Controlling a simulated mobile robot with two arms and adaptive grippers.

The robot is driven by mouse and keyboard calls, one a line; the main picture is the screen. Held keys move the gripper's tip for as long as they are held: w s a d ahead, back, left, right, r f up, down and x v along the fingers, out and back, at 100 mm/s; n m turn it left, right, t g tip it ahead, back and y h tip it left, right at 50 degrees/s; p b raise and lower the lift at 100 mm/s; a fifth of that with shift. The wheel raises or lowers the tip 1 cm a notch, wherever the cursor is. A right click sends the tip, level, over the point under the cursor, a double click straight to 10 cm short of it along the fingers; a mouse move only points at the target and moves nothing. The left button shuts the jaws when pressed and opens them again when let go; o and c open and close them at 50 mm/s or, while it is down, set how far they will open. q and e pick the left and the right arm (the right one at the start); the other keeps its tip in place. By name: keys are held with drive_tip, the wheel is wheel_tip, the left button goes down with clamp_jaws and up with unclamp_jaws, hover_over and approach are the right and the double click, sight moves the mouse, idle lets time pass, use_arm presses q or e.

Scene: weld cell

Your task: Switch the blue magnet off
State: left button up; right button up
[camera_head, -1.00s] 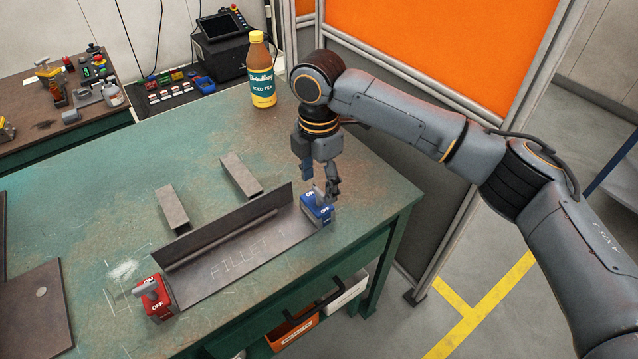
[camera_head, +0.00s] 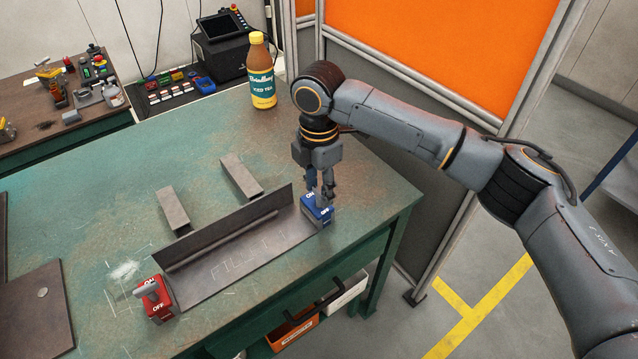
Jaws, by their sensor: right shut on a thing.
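The blue magnet (camera_head: 318,213) sits at the right end of the steel angle piece on the green table. It bears ON and OFF labels on its top. My right gripper (camera_head: 319,194) points down over it and is shut on the magnet's grey lever, which the fingers mostly hide. I cannot tell which label the lever points to. A red magnet (camera_head: 161,305) with a grey lever and an OFF label sits at the angle piece's left end. My left gripper is not in view.
The steel angle piece (camera_head: 222,262) lies between the two magnets. Two short steel tubes (camera_head: 241,177) lie behind it. An iced tea bottle (camera_head: 262,75) stands at the table's back edge. A flat plate (camera_head: 32,310) lies at the left. The table's right side is clear.

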drive_tip(key=shift+r+p, duration=0.2)
drive_tip(key=shift+p, duration=0.2)
drive_tip(key=m+p, duration=0.3)
drive_tip(key=p, duration=0.2)
drive_tip(key=m+p, duration=0.2)
drive_tip(key=p, duration=0.2)
drive_tip(key=shift+r+m+p, duration=0.2)
drive_tip(key=shift+m+p, duration=0.15)
drive_tip(key=shift+m, duration=0.05)
drive_tip(key=m+p, duration=0.7)
drive_tip(key=p, duration=0.2)
drive_tip(key=shift+f, duration=0.15)
drive_tip(key=m+p, duration=0.2)
drive_tip(key=m, duration=0.1)
drive_tip(key=shift+f+p, duration=0.1)
drive_tip(key=shift+p, duration=0.2)
drive_tip(key=shift+f+m+t+p, duration=0.1)
drive_tip(key=shift+m+t+p, duration=0.2)
drive_tip(key=shift+m+p, duration=0.45)
drive_tip(key=shift+m, duration=0.35)
drive_tip(key=o, duration=1.2)
drive_tip(key=shift+c, duration=0.2)
